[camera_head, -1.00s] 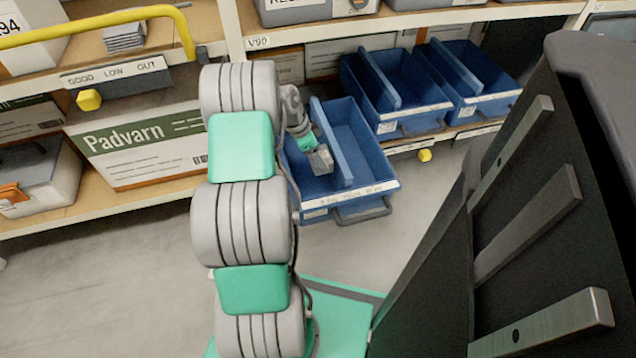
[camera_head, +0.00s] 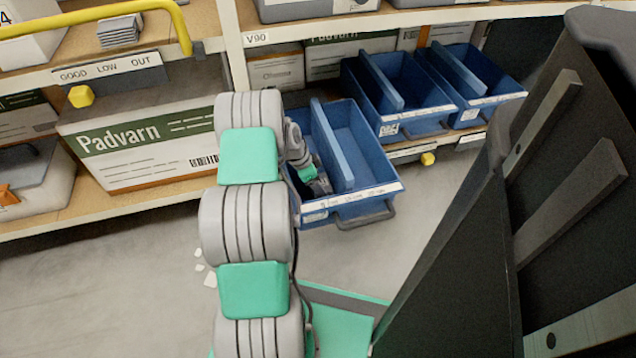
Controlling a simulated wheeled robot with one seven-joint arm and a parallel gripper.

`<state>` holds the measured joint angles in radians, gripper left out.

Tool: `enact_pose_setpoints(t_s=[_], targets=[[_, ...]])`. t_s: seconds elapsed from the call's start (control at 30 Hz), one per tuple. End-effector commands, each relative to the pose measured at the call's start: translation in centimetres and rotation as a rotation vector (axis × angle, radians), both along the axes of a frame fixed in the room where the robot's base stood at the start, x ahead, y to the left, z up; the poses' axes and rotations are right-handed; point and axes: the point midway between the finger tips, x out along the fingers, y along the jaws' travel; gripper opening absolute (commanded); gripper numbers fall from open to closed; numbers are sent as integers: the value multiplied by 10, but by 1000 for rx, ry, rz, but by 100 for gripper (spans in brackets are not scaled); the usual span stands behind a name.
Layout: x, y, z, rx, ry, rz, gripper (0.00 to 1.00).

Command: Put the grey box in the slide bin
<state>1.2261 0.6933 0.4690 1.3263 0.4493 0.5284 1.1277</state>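The blue slide bin (camera_head: 375,165) is pulled out from the lower shelf, with a lengthwise divider. My gripper (camera_head: 320,186) reaches down inside its left compartment, close to the divider and the front wall. A small dark grey shape shows at the fingertips. I cannot tell whether it is the grey box or only the fingers, and the finger opening is hidden. No separate grey box is clearly seen in the bin. My arm covers the bin's left side. The right compartment looks empty.
Two more blue bins (camera_head: 418,117) (camera_head: 497,92) stand to the right on the shelf. A Padvarn carton (camera_head: 150,150) and a grey tub (camera_head: 45,190) sit on the left. A yellow rail (camera_head: 100,15) runs above them. A dark panel (camera_head: 450,270) fills the right foreground.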

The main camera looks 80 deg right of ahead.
Motion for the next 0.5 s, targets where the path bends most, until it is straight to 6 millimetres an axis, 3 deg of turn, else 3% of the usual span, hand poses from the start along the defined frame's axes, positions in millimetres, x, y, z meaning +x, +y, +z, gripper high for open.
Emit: enact_pose_setpoints(t_s=[0.3,0.5], targets=[[0,0,-1,0,0,0,98],[0,0,-1,0,0,0,98]])
